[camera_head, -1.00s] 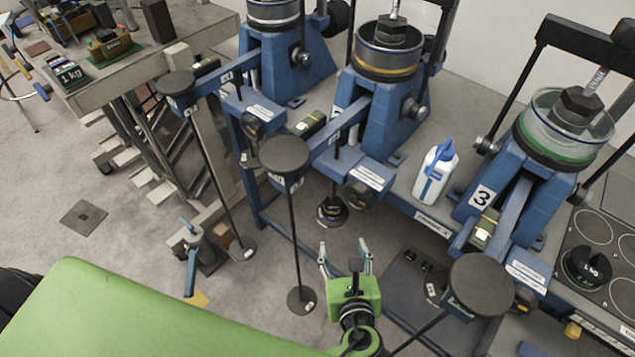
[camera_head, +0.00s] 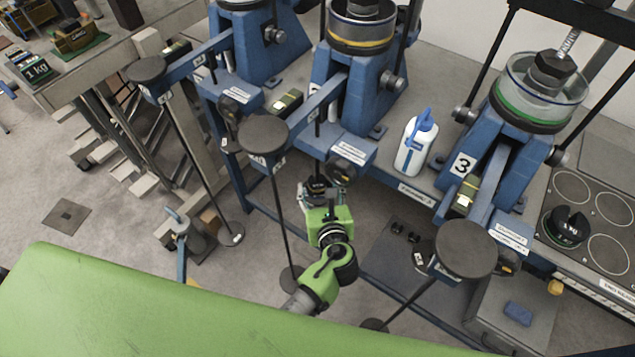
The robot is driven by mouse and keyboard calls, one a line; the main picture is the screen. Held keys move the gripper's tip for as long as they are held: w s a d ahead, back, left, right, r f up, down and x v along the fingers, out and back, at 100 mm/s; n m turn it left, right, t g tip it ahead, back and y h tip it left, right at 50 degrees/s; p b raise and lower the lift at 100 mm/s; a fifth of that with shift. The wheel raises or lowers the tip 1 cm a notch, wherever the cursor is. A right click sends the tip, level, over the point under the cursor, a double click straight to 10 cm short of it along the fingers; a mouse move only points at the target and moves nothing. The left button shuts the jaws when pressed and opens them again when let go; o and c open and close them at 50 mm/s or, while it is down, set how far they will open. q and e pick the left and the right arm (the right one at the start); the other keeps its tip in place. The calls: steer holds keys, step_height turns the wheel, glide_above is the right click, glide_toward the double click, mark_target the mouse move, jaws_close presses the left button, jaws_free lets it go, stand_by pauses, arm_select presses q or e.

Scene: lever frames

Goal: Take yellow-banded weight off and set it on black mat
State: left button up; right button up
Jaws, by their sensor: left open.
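A dark weight (camera_head: 316,184) hangs on a thin rod under the middle lever; a yellow band on it cannot be made out. My left gripper (camera_head: 319,196), green with pale fingers, is open right at this weight. Its fingers appear on either side of the weight, but I cannot tell whether they touch it. The gripper body hides the weight's lower part. A dark panel (camera_head: 391,262) with small black knobs lies low to the right of the gripper; I cannot tell whether it is the black mat. My right gripper is not in view.
Three blue lever frames line the bench; the right one (camera_head: 466,165) is marked 3. Round black discs (camera_head: 263,136) on poles stand close by. A white bottle (camera_head: 415,148) stands on the bench. A black 1 kg weight (camera_head: 567,226) sits on a ringed plate (camera_head: 612,207) at right.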

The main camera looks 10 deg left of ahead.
mark_target(318, 174)
arm_select(q)
steer(key=shift+x, duration=0.9)
steer(key=c, duration=1.2)
steer(key=shift+r, duration=0.1)
steer(key=shift+r, duration=0.6)
step_height(318, 174, up, 3)
steer(key=shift+f+p, duration=0.2)
steer(key=shift+p, duration=0.25)
steer(key=s+d, duration=0.2)
steer(key=s, duration=0.3)
steer(key=s+d+b, duration=0.1)
steer(key=s+d, duration=0.1)
steer(key=s, duration=0.4)
steer(key=s+d, duration=0.2)
steer(key=s, duration=0.3)
steer(key=shift+s+d+b, duration=0.3)
steer(key=shift+s+d, duration=0.05)
steer(key=shift+d, duration=0.05)
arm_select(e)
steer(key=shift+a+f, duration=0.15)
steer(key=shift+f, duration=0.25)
